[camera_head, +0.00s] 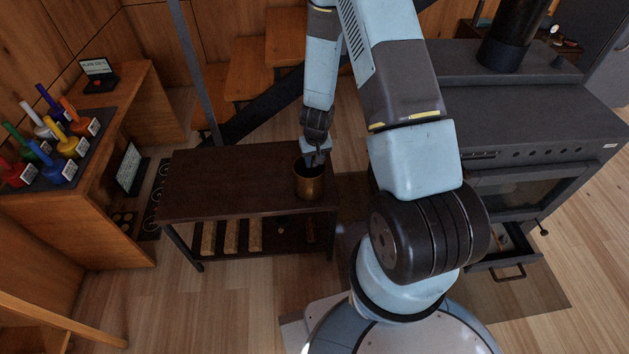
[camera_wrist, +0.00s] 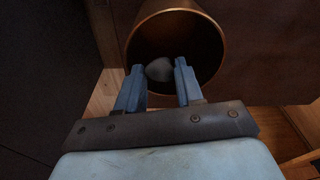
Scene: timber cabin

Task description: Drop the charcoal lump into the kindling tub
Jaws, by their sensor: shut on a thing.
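The kindling tub (camera_head: 308,188) is a copper-coloured round tub standing on the right end of a dark low table. In the wrist view its rim (camera_wrist: 211,32) faces me and its inside is dark. My gripper (camera_head: 314,160) points down at the tub's mouth. In the wrist view the gripper's fingers (camera_wrist: 158,78) are shut on the charcoal lump (camera_wrist: 159,69), a rounded grey piece between the fingertips. The lump shows against the dark opening of the tub. I cannot tell how far the fingertips are inside the rim. In the head view the lump is hidden.
The dark table (camera_head: 225,185) has a clear top left of the tub and a lower shelf with wood pieces. A black stove (camera_head: 540,125) with an open drawer (camera_head: 505,258) stands at right. A wooden bench (camera_head: 80,200) with coloured-handled items is at left. Stairs rise behind.

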